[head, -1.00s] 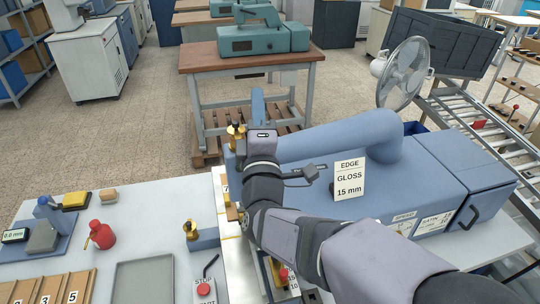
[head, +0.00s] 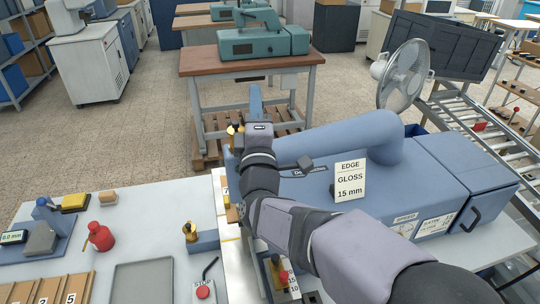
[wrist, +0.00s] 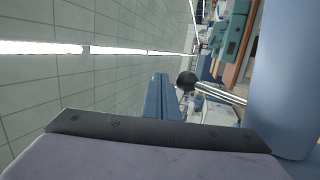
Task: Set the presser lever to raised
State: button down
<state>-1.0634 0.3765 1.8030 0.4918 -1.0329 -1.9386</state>
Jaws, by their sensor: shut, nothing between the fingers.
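In the wrist view a dark ball knob (wrist: 186,80) on a metal rod, probably the same lever, is just right of my fingers. My gripper (head: 256,100) is shut and empty, with its blue fingers pointing up past the machine head. Its shut fingers also show in the wrist view (wrist: 160,95). I cannot tell whether anything touches the lever.
A sign card (head: 350,180) stands on the machine, and a fan (head: 405,75) is behind it. Brass-topped parts (head: 190,232), a red bottle (head: 101,236) and a grey tray (head: 144,282) are on the left table.

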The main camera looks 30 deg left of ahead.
jog(key=s+d+r+b, duration=0.1)
jog(key=s+d+r, duration=0.4)
jog(key=s+r, duration=0.3)
jog(key=shift+s+d+r, duration=0.3)
jog(key=shift+r, duration=0.45)
